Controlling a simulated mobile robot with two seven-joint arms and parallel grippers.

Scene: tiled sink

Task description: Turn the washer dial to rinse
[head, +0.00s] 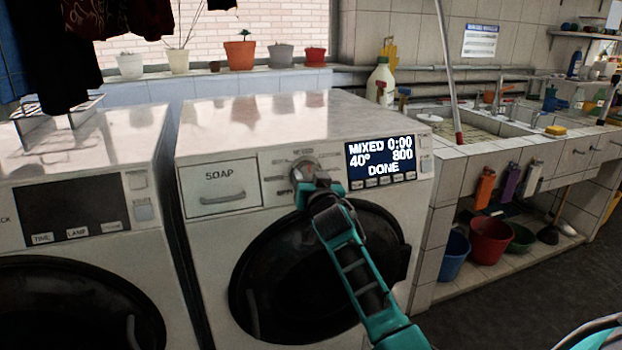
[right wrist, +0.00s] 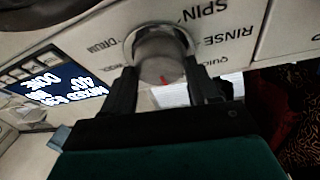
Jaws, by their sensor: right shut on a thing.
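The washer dial (head: 304,165) is a round silver knob on the front panel of the right-hand washer (head: 330,118). My right gripper (head: 312,186) reaches it from the front and is shut on it, with one finger on each side. In the right wrist view the dial (right wrist: 160,50) sits between the dark fingers. Its red mark points toward the gripper. That view is upside down and shows SPIN, RINSE and part of QUICK beside the dial. The display (head: 380,161) reads MIXED, 0:00, 40°, 800 and DONE. My left gripper is not in view.
The soap drawer (head: 220,185) is left of the dial, and the round dark door (head: 300,270) is below. A second washer (head: 75,215) stands at left. A tiled sink counter (head: 465,150) with a red bucket (head: 490,240) underneath is at right.

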